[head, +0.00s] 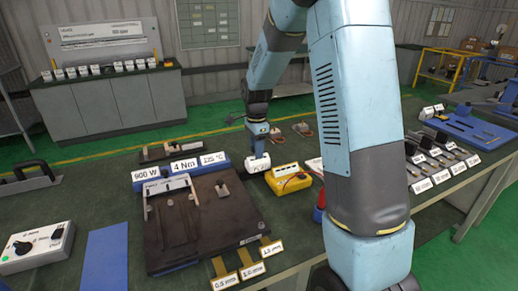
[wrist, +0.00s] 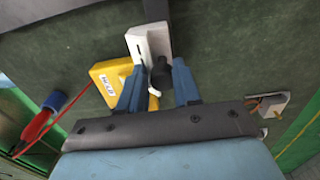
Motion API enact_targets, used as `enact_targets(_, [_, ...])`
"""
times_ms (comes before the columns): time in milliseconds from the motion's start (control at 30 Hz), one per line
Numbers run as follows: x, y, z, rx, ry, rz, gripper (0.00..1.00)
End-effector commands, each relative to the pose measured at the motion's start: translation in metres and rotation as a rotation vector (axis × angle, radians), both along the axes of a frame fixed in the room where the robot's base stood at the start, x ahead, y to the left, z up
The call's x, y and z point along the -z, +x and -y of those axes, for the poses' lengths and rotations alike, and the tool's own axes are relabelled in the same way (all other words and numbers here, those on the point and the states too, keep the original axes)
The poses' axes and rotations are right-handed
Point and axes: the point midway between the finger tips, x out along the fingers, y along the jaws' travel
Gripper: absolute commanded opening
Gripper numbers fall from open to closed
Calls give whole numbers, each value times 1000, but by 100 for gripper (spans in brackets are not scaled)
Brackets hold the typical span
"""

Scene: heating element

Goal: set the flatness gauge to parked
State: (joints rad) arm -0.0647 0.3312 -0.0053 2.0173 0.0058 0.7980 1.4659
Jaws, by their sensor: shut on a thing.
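A small white block with a dark slot (wrist: 146,42) lies below my gripper in the wrist view, with a black knob (wrist: 161,72) at its near end. I take it for the flatness gauge, but its lettering is too small to read surely. It also shows as a white block (head: 258,164) under my gripper in the head view. My gripper (wrist: 158,84) has its blue fingers on either side of the knob and is shut on it. In the head view my gripper (head: 258,150) points down at the block. The exact finger contact is hard to see.
A yellow meter (head: 289,180) with a red lead stands close beside the block. A dark plate (head: 205,222) with a pale bar lies left, behind yellow tags. Blue signs (head: 180,173) stand at its back edge. Several labelled tools (head: 447,158) lie right. My arm hides part of the bench.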

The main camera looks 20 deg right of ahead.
Motion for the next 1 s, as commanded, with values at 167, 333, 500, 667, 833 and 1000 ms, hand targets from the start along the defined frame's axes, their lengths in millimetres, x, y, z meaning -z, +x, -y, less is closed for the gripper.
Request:
enact_targets(167, [0,5,4,4,-4,15,37])
enact_targets(333, [0,4,3,3,-4,10,50])
enact_targets(500, [1,2,1,0,-3,8,50])
enact_targets(667, [0,2,0,-1,-3,7,50])
enact_targets(833, [-8,2,0,-1,-3,8,50])
enact_targets(1000, [-33,2,0,-1,-2,11,50])
